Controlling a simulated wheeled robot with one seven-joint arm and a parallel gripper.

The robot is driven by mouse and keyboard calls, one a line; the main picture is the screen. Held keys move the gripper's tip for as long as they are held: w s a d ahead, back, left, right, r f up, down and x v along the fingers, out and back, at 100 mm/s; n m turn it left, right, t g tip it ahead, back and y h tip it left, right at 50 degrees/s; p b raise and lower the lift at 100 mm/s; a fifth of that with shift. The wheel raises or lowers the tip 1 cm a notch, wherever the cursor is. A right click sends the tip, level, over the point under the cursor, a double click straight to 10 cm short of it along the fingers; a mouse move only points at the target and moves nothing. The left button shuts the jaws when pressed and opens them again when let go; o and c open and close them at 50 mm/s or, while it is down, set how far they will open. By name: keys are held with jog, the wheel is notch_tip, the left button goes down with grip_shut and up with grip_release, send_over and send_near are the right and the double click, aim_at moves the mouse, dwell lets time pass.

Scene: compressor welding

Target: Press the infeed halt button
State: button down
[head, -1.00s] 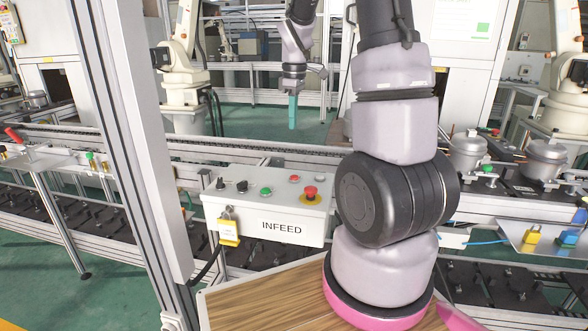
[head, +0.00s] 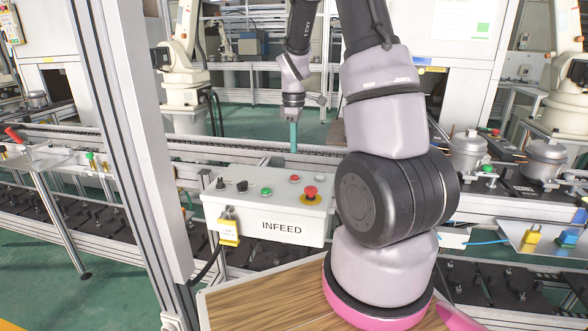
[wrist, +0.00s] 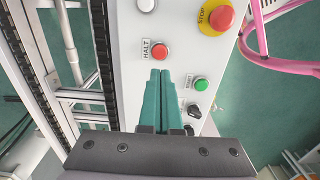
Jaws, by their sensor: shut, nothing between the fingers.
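The halt button (wrist: 160,52) is a small red button beside a label reading HALT on the white infeed box. It also shows at the back of the box top in the head view (head: 294,178). My gripper (wrist: 160,74) has two teal fingers, closed together and empty. In the wrist view their tips show just below the halt button. In the head view my gripper (head: 293,150) points down above the back of the INFEED box (head: 250,215), with a gap to the button.
A red stop button on a yellow base (wrist: 221,17) sits near the halt button. A green button (wrist: 201,85), black knobs (head: 242,185) and a white button (wrist: 147,5) share the panel. A yellow padlock tag (head: 229,230) hangs in front. The conveyor rail (head: 230,150) runs behind.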

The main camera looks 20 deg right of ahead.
aim_at(294, 177)
notch_tip(294, 177, down, 8)
jog(key=shift+f, duration=0.25)
jog(key=shift+s+f, duration=0.15)
jog(key=shift+f, duration=0.6)
jog(key=shift+s+f, duration=0.2)
jog(key=shift+a, duration=0.1)
jog(key=shift+w+r, duration=0.2)
jog(key=shift+r, duration=0.25)
notch_tip(294, 177, up, 14)
jog(key=shift+w+r, duration=0.15)
jog(key=shift+w, duration=0.05)
